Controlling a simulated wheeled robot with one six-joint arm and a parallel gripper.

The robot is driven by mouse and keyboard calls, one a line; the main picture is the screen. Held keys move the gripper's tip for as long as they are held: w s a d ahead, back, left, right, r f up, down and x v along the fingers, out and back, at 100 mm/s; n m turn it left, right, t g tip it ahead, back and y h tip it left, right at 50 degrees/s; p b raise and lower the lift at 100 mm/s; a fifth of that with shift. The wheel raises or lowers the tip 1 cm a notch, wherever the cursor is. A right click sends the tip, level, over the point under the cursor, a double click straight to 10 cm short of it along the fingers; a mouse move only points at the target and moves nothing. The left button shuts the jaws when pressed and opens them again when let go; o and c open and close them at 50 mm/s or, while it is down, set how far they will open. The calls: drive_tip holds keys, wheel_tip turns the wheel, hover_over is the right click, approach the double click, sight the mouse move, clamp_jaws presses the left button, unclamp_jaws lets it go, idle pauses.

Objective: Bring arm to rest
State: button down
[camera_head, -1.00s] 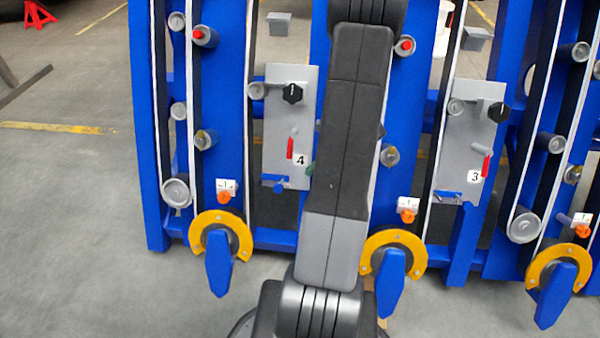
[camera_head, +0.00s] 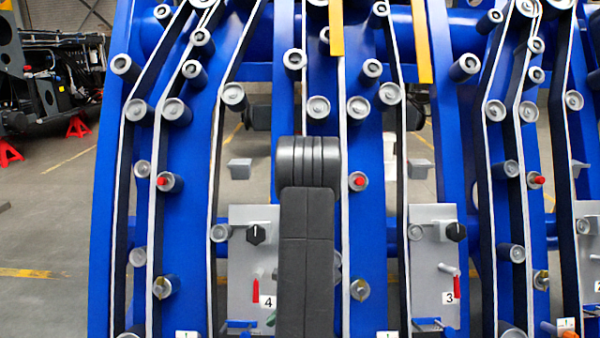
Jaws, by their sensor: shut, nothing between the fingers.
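My arm (camera_head: 307,250) rises from the bottom edge, a little right of the picture's middle, up to a dark rounded joint (camera_head: 308,162). It stands in front of the blue harvester chassis (camera_head: 262,120) and covers part of it. My gripper does not show in this view. Whether the arm touches the chassis cannot be told from here.
Grey plates marked 4 (camera_head: 245,300) and 3 (camera_head: 430,295) carry black knobs and red levers on either side of my arm. Rollers and belts line the chassis. Red stands (camera_head: 78,126) and open floor (camera_head: 50,235) lie at left.

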sight(250, 337)
drive_tip(key=b+x, duration=0.2)
drive_tip(key=x, duration=0.6)
drive_tip(key=shift+a, duration=0.2)
drive_tip(key=shift+s, duration=0.1)
